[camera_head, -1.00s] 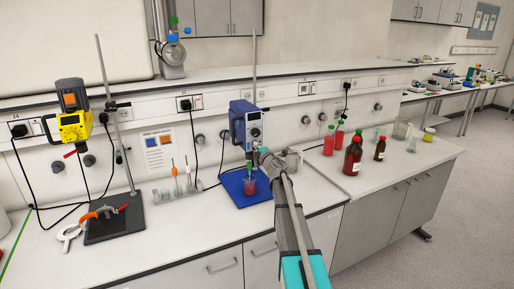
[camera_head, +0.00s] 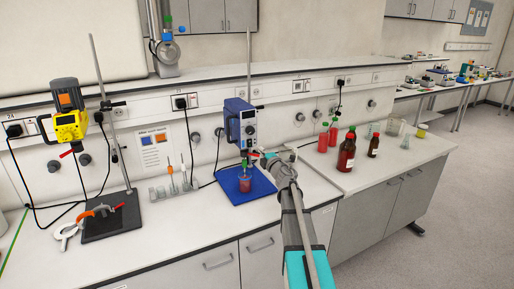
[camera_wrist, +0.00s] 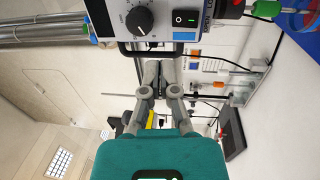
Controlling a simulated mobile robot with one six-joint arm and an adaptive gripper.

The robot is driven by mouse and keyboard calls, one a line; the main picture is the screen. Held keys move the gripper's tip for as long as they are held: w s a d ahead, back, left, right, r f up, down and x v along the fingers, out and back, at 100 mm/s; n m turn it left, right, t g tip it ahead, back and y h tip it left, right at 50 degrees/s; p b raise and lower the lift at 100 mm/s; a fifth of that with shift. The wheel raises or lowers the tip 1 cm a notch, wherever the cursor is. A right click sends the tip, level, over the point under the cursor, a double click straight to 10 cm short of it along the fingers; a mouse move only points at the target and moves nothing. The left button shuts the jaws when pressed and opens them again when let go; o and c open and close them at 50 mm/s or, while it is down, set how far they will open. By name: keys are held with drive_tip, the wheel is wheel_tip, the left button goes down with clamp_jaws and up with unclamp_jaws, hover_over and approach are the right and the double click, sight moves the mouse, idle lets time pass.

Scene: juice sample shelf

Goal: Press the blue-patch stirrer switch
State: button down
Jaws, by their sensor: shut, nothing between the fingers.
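The blue overhead stirrer (camera_head: 236,118) hangs on a stand at the back of the bench, above a blue base plate (camera_head: 236,198) holding a beaker of red liquid (camera_head: 245,185). In the wrist view its front panel (camera_wrist: 160,12) shows a dial (camera_wrist: 140,20) and a black rocker switch with a green mark (camera_wrist: 186,18). A small light-blue patch (camera_wrist: 184,36) lies just below the switch in that picture. My gripper (camera_wrist: 160,68) is shut and empty, its fingertips below the panel in the wrist view. In the head view my gripper (camera_head: 264,156) is right of the stirrer's lower part.
A yellow stirrer (camera_head: 70,125) with an orange patch stands at the left over a dark plate (camera_head: 112,222). A rack (camera_head: 174,190) with upright tools is between the stirrers. Red and brown bottles (camera_head: 346,154) stand to the right. The front middle bench is clear.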

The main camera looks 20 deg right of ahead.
drive_tip(key=s, duration=0.3)
drive_tip(key=shift+s+r, duration=0.25)
drive_tip(key=shift+s, duration=0.15)
drive_tip(key=shift+m+h, duration=0.3)
drive_tip(key=shift+m, duration=0.1)
drive_tip(key=s+a+f+m+g+h, duration=0.6)
drive_tip(key=s+a+f+m+g, duration=0.45)
drive_tip(key=f+m, duration=0.45)
drive_tip(key=s+a+f+m+g+y, duration=0.1)
drive_tip(key=s+a+f+g+y, duration=0.2)
drive_tip(key=s+a, duration=0.5)
drive_tip(key=s+a+f+m+g+y, duration=0.1)
drive_tip(key=s+a+f+g+y, duration=0.2)
drive_tip(key=s+a+g, duration=0.3)
drive_tip(key=s+a, duration=0.2)
drive_tip(key=s, duration=0.1)
drive_tip(key=shift+s+a+m, duration=0.2)
drive_tip(key=shift+s+m, duration=0.1)
drive_tip(key=shift+s, duration=0.05)
idle(0.4)
